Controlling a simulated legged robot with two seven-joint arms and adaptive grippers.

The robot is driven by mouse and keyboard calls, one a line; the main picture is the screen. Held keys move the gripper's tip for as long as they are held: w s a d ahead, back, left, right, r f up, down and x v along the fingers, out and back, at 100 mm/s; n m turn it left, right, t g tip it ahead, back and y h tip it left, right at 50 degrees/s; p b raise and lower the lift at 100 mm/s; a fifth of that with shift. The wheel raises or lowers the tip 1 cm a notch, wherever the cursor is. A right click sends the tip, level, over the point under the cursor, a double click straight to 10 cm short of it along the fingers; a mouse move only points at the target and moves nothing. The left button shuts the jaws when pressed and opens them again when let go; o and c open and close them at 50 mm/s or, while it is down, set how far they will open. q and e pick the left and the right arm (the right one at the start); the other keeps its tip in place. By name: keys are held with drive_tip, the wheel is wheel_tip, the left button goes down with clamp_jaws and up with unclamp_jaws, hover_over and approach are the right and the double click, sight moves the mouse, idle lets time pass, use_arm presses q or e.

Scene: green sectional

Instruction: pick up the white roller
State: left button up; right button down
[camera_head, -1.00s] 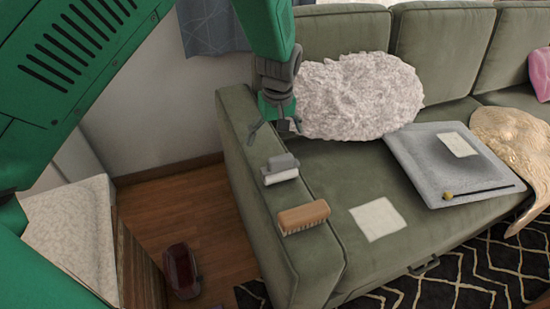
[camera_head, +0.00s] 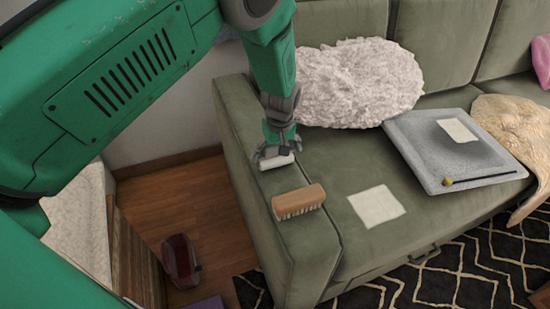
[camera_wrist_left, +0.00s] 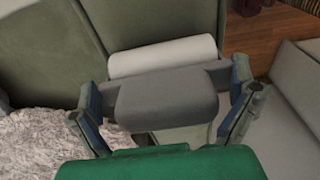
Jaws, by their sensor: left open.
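The white roller (camera_head: 278,161) lies on the green sofa's armrest, with its grey handle part mostly hidden under my left gripper in the head view. My left gripper (camera_head: 275,152) is open and directly over it. In the left wrist view, the white roller (camera_wrist_left: 163,57) and its grey body (camera_wrist_left: 168,97) lie between the two spread fingers of my left gripper (camera_wrist_left: 168,108). I cannot tell whether the fingers touch it. My right gripper is not in view.
A wooden brush (camera_head: 299,201) lies on the armrest just in front of the roller. A fluffy white pillow (camera_head: 358,83) is right of my left gripper. A white paper (camera_head: 376,205) and a grey tray (camera_head: 420,150) rest on the seat.

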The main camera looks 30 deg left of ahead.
use_arm(q)
drive_tip(key=shift+d+f, duration=0.3)
drive_tip(key=shift+d+r, duration=0.1)
drive_tip(key=shift+d, duration=0.05)
drive_tip(key=shift+a+f, duration=0.25)
drive_tip(key=shift+a, duration=0.65)
drive_tip(key=c, duration=1)
drive_tip(key=shift+s+a, duration=0.15)
drive_tip(key=shift+a, duration=0.1)
drive_tip(key=shift+c, duration=0.3)
drive_tip(key=shift+d, duration=0.4)
drive_tip(key=shift+d+r, duration=0.1)
drive_tip(key=shift+d, duration=0.1)
drive_tip(key=r, duration=0.3)
drive_tip(key=r+p, duration=0.1)
drive_tip(key=r, duration=0.2)
drive_tip(key=r+p, duration=0.1)
drive_tip(key=r, duration=0.2)
drive_tip(key=shift+a+r, duration=0.2)
drive_tip(key=shift+a, duration=0.1)
drive_tip(key=c, duration=0.3)
drive_tip(key=shift+w+r, duration=0.2)
drive_tip(key=shift+r, duration=0.05)
drive_tip(key=shift+d, duration=0.25)
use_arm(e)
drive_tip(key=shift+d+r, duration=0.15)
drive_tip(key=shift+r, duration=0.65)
